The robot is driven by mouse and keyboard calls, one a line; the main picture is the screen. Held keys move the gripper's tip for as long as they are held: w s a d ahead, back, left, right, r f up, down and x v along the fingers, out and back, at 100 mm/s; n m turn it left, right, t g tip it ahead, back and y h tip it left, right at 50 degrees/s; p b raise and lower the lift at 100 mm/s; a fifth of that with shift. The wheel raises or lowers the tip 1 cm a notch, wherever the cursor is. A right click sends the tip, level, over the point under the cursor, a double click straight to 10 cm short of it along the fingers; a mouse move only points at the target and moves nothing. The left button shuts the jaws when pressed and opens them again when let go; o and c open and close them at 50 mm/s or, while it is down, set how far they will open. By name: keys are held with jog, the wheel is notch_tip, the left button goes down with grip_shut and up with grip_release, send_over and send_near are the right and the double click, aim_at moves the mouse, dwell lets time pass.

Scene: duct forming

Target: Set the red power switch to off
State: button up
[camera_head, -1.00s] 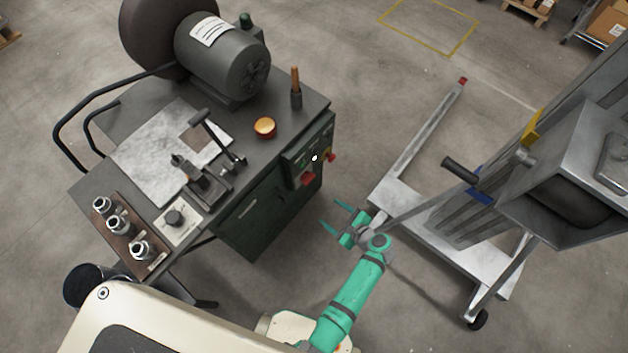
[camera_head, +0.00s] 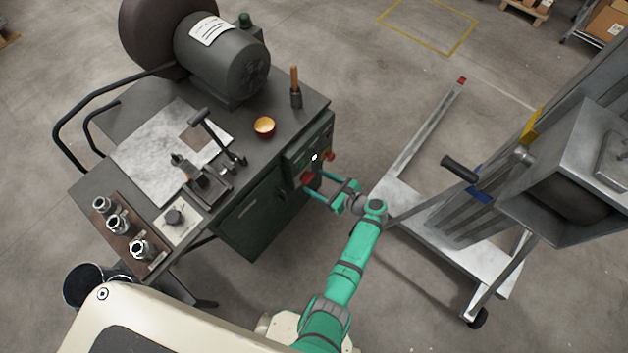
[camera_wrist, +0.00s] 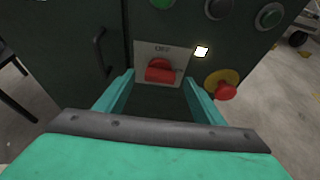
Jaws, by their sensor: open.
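The red power switch (camera_wrist: 160,71) is a red rotary knob on a grey plate (camera_wrist: 178,50) marked "OFF" at its top, on the green cabinet's front. Its handle looks roughly level, lying sideways in the wrist view. In the head view the red switch (camera_head: 307,178) shows just beyond my fingertips. My gripper (camera_wrist: 160,88) is open, with one finger on each side below the switch, and nothing is between the fingers. In the head view my gripper (camera_head: 318,188) is close to the panel. I cannot tell whether a finger touches the switch.
A red mushroom button on a yellow base (camera_wrist: 224,88) sits right of the switch, near my right finger. A small lit white lamp (camera_wrist: 201,51) and round buttons are above. A black door handle (camera_wrist: 102,52) is at left. A wheeled lift (camera_head: 440,215) stands right of my arm.

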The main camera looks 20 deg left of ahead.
aim_at(308, 178)
jog(key=shift+x, duration=1.1)
jog(key=c, duration=1)
jog(key=shift+c, duration=0.2)
